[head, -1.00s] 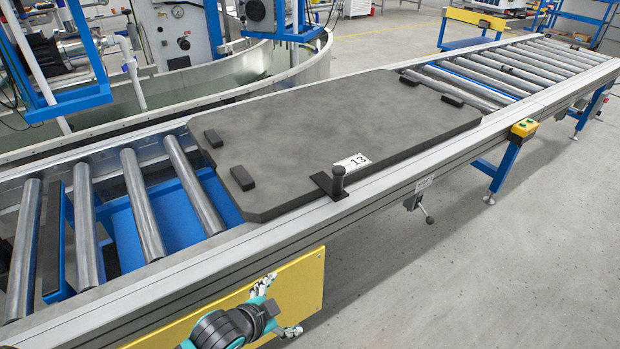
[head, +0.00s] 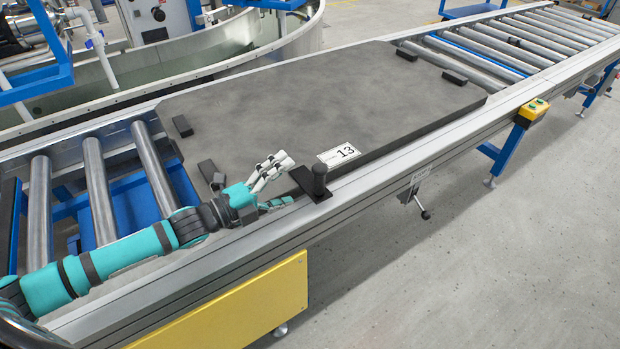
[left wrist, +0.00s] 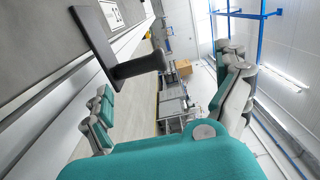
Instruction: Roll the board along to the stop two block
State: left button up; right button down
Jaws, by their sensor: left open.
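The board (head: 330,105) is a large dark grey slab lying flat on the roller conveyor, with a white label reading 13 (head: 339,154) near its front edge. A black handle (head: 319,180) stands upright on a flat black plate at the board's front edge. My left gripper (head: 280,188) is open just left of the handle, above the conveyor's front rail. In the left wrist view the handle (left wrist: 138,68) shows between the spread fingers (left wrist: 165,105), apart from them. The stop two block cannot be made out for sure. My right gripper is not in view.
A yellow button box (head: 532,110) sits on the front rail. A lever (head: 418,200) hangs below the rail. A yellow panel (head: 225,305) is under the front.

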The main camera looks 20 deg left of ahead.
aim_at(313, 192)
pick_arm(q)
notch_tip(313, 192, down, 4)
jog(key=shift+w+f+b, duration=0.1)
jog(key=shift+b, duration=0.3)
jog(key=x, duration=0.7)
jog(key=shift+w+d+b, duration=0.15)
jog(key=shift+w+b, duration=0.05)
jog(key=shift+b, duration=0.15)
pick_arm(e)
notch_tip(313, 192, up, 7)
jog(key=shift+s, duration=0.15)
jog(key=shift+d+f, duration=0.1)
